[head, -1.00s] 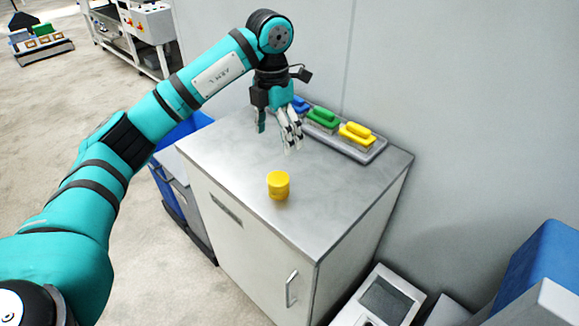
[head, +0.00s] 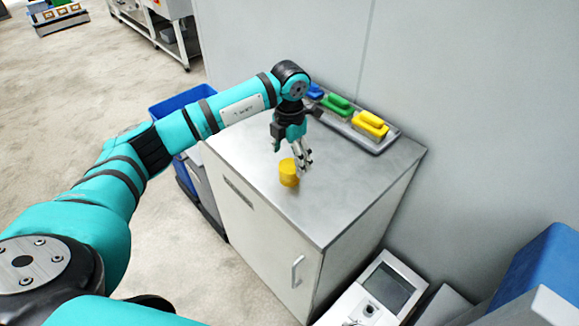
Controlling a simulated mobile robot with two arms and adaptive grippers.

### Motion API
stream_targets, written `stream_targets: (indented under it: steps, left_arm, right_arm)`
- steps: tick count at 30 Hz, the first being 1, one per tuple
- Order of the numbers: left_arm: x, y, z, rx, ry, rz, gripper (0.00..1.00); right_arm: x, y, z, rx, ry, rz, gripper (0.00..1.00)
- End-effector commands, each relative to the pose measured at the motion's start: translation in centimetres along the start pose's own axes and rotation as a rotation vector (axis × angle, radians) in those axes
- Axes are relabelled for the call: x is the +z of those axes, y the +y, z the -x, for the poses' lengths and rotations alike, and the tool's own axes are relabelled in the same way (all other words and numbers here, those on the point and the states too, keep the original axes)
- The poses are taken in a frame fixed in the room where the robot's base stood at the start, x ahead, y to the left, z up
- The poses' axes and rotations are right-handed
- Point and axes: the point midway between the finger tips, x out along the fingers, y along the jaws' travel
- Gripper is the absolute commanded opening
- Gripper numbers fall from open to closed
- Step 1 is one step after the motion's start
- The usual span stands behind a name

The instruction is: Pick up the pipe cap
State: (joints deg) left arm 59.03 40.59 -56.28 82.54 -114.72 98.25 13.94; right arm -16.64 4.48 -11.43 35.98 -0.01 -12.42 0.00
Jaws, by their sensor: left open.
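The yellow pipe cap (head: 288,174) stands on the metal top of a cabinet (head: 345,195), near its front left edge. It is a short round cylinder. My left gripper (head: 290,154) is open and points down just above and behind the cap. One finger is left of the cap and the others are at its upper right. I cannot tell whether any finger touches it. My right gripper is not in view.
A grey tray (head: 386,141) with blue, green and yellow handled blocks lies along the back of the cabinet top, against the wall. A blue bin (head: 180,101) stands left of the cabinet. A device with a screen (head: 385,289) is at the lower right. The right part of the top is clear.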

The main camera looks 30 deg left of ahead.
Motion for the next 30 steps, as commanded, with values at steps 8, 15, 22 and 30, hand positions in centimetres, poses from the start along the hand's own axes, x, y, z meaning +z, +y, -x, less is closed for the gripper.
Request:
stream_targets:
  steps: [8, 15, 22, 30]
  left_arm:
    - [-0.1, -0.1, -3.9, -0.002, 0.005, 0.000, 0.83]
    - [-0.1, 0.0, -4.8, 0.000, 0.002, 0.001, 0.83]
    - [-0.1, 0.0, -4.8, 0.000, 0.002, 0.001, 0.64]
    - [-0.1, 0.0, -4.8, 0.000, 0.002, 0.001, 0.29]
  right_arm:
    - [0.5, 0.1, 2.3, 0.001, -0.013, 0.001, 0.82]
    - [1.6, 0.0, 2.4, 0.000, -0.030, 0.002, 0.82]
    - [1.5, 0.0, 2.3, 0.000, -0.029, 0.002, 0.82]
    - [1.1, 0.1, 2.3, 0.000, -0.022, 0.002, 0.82]
